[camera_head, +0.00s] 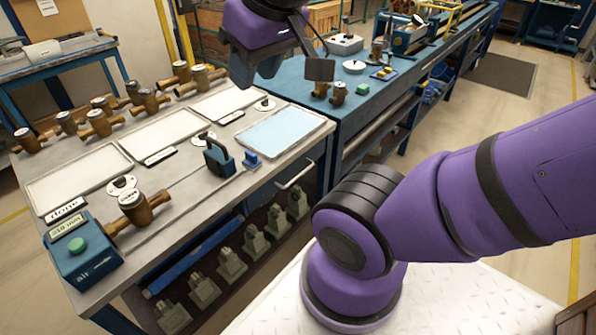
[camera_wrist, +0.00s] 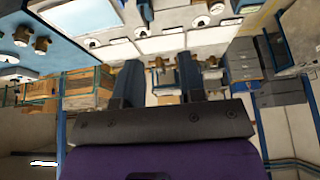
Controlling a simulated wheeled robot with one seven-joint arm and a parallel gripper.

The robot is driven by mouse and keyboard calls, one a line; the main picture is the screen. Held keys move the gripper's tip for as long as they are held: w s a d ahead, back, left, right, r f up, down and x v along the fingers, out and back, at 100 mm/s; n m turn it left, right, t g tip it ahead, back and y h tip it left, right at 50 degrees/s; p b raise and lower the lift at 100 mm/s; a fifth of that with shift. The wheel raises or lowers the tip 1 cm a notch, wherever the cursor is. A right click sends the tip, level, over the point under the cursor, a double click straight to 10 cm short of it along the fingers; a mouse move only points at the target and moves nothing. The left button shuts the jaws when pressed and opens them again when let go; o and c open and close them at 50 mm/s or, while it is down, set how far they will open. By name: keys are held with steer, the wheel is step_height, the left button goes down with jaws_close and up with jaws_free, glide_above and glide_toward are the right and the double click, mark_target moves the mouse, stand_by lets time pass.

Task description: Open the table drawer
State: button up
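The table drawer shows in the head view below the right part of the grey tabletop (camera_head: 185,215). Its pale bar handle (camera_head: 297,175) sticks out from the front edge, under the light-blue tray (camera_head: 285,132). The drawer looks shut, with its front mostly in shadow. My gripper (camera_head: 256,70) is above the far side of the table, well away from the handle. In the wrist view my gripper (camera_wrist: 158,82) has its two dark fingers apart with nothing between them. The handle cannot be made out in the wrist view.
Brass meters (camera_head: 137,205), white trays (camera_head: 80,177), a dark padlock-shaped item (camera_head: 218,157) and a blue box with a green button (camera_head: 82,248) stand on the tabletop. Grey fittings (camera_head: 231,264) line the lower shelf. A blue bench (camera_head: 345,105) adjoins at right.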

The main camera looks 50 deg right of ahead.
steer(key=w+d+f+g+y, duration=0.4)
steer(key=w+d+f+g, duration=0.15)
steer(key=w+f, duration=0.3)
steer(key=m+t+y, duration=0.6)
steer(key=t+y, duration=0.2)
steer(key=y, duration=0.2)
glide_above(301, 173)
steer(key=s+a, duration=0.2)
steer(key=s, duration=0.1)
step_height(301, 173, down, 25)
steer(key=s+d+f+m+t+h, duration=0.3)
steer(key=f+t, duration=0.2)
steer(key=f, duration=0.4)
steer(key=s+d+f+m+t+h, duration=0.35)
steer(key=f+t, duration=0.25)
steer(key=f, duration=0.2)
steer(key=x, duration=1)
steer(key=shift+w+a, duration=0.2)
steer(key=shift+a, duration=0.35)
jaws_close()
